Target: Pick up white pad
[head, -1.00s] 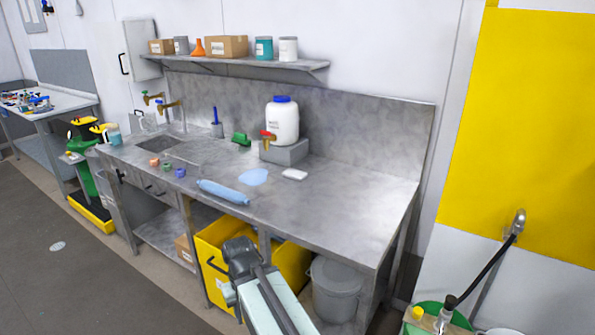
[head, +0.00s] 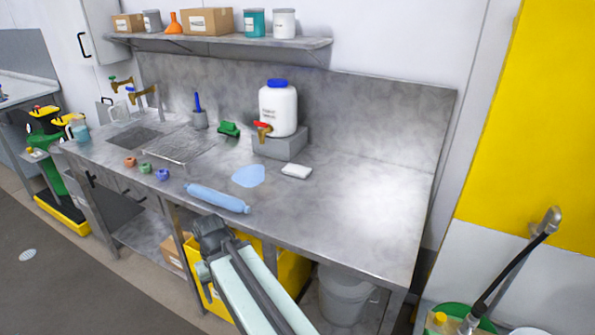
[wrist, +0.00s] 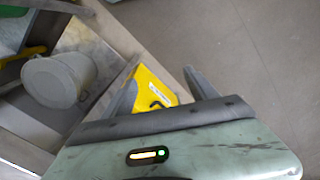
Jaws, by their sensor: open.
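The white pad (head: 296,171) lies flat on the metal counter (head: 350,215), right of a light blue puddle-like patch (head: 248,176) and in front of the grey block under the white jug. My arm reaches up from the bottom of the head view, its end low in front of the counter's front edge, well short of the pad. My gripper (wrist: 160,82) shows in the wrist view with its two dark fingers spread apart and nothing between them. Beyond them are a yellow bin and the floor. The pad is not in the wrist view.
The white jug (head: 278,108) with a tap stands behind the pad. A green brush (head: 229,129) is left of it. A grey bucket (head: 343,295) stands below. The counter's right part is clear.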

